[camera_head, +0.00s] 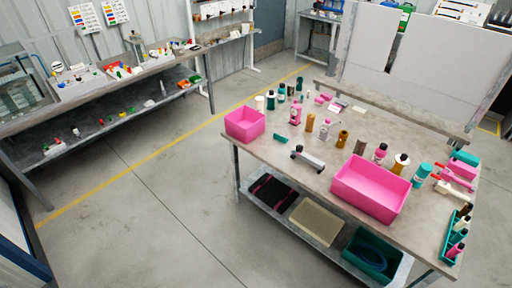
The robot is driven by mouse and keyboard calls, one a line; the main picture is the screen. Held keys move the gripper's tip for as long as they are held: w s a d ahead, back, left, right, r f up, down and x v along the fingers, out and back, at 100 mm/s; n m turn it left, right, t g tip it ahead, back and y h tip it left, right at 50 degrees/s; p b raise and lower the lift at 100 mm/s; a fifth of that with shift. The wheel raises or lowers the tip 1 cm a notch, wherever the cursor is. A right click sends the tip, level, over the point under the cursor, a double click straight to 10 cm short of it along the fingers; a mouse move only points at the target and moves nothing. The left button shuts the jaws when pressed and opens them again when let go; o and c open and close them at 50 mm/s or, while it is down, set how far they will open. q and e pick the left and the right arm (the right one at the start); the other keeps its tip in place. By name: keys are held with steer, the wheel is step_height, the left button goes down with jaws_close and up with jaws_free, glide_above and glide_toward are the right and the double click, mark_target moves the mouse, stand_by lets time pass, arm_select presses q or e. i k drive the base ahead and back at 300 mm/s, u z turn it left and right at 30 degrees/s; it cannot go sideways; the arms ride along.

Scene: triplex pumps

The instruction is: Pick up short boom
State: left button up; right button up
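None of the small parts can be told for sure as the short boom at this size. A short pale grey bar with dark ends (308,157) lies on the near edge of the worktable (262,150), left of the large pink bin. A cream-white elongated part (449,190) lies at the table's right side, beside a red-and-pink tool. Neither of my grippers shows in the head view, and nothing is seen held.
A large pink bin (372,186) and a small pink bin (245,123) stand on the table among several bottles. A teal rack (457,236) holds bottles at the right end. A long bench (100,85) lines the left wall. Open floor (150,210) lies between.

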mark_target(315, 162)
steer(key=u, duration=0.55)
steer(key=i, duration=1.45)
steer(key=z, duration=0.95)
steer(key=i, duration=0.85)
steer(key=z, duration=0.95)
